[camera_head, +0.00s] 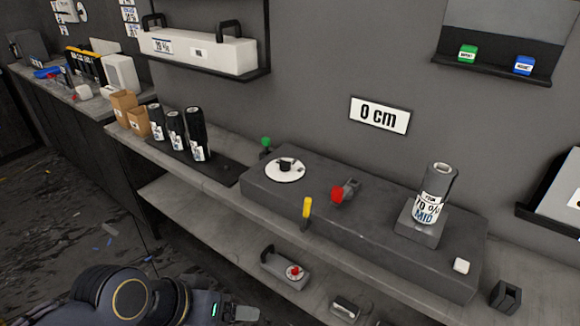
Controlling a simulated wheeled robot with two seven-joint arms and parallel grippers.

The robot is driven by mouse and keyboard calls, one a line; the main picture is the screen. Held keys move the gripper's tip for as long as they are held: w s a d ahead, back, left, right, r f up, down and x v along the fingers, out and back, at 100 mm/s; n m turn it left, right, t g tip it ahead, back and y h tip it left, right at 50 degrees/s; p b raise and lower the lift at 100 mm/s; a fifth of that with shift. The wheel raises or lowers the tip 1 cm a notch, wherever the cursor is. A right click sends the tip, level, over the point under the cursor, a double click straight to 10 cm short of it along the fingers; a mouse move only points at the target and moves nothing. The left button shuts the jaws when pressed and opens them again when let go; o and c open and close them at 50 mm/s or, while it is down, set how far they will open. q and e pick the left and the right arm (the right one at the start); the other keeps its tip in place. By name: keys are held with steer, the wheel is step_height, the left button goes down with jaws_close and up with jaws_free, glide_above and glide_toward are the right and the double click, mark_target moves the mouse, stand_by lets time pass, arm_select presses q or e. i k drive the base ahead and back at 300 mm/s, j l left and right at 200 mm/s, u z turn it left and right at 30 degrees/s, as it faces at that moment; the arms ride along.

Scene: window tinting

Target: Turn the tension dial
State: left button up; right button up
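The likely tension dial is a white disc with a black knob (285,168), on the top left of a long dark grey machine (350,222). My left arm comes in at the bottom left, and its gripper (243,313) is low at the bottom edge, in front of and below the machine, well apart from the dial. Its fingers are too small and cut off to tell whether they are open or shut. My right gripper is not in view.
A red knob (338,194), a yellow handle (307,207) and a roll labelled 70 % MID (433,195) are on the machine. A green knob (266,142) stands behind the dial. Black rolls (196,135) stand left.

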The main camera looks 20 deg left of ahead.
mark_target(285, 166)
steer(key=i+j, duration=0.3)
steer(key=j, duration=0.15)
steer(key=i+j, duration=0.25)
steer(key=j, duration=0.15)
steer(key=i+j, duration=0.3)
steer(key=j, duration=0.15)
